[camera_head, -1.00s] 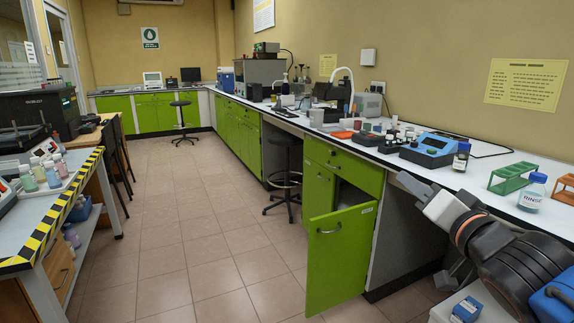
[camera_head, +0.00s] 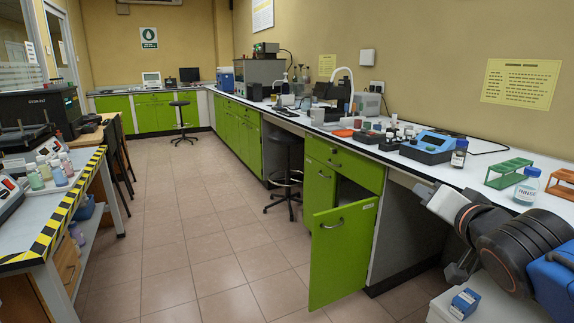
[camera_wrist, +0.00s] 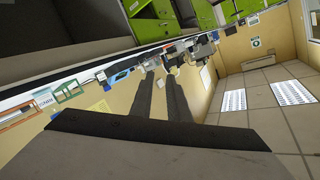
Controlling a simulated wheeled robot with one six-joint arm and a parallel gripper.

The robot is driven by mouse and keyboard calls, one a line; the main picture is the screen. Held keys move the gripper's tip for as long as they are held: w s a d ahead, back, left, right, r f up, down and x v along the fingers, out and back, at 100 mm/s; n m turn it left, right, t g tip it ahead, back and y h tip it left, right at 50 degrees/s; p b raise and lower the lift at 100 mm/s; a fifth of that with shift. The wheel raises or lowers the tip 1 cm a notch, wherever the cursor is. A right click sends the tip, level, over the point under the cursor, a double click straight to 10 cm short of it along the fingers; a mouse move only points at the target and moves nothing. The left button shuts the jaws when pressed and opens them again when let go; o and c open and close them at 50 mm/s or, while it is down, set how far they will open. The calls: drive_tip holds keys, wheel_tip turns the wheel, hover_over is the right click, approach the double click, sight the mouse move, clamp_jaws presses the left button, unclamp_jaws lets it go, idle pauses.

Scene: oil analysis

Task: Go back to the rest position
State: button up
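My arm (camera_head: 505,240) is folded low at the right edge of the head view, beside the front of the bench. In the wrist view my gripper (camera_wrist: 161,80) shows as two dark fingers with a clear gap between them. Nothing is held between them. The wrist picture is rolled over, with the ceiling at the lower right and the bench running across the upper part. I cannot make out the fingertips in the head view.
The white bench (camera_head: 470,182) holds a blue device (camera_head: 430,146), a green rack (camera_head: 509,173) and a rinse bottle (camera_head: 528,187). A green cabinet door (camera_head: 342,256) stands open into the aisle. A striped table (camera_head: 62,215) is at left. The tiled floor (camera_head: 190,240) between is clear.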

drive_tip(key=s+f+n+g, duration=0.3)
drive_tip(key=s+f+g, duration=0.2)
drive_tip(key=s+f, duration=0.3)
drive_tip(key=s+f+n+g, duration=0.3)
drive_tip(key=s+f+g, duration=0.3)
drive_tip(key=f, duration=0.7)
drive_tip(key=shift+s+a+n+y, duration=0.3)
drive_tip(key=shift+s+a+n, duration=0.15)
drive_tip(key=shift+s, duration=0.6)
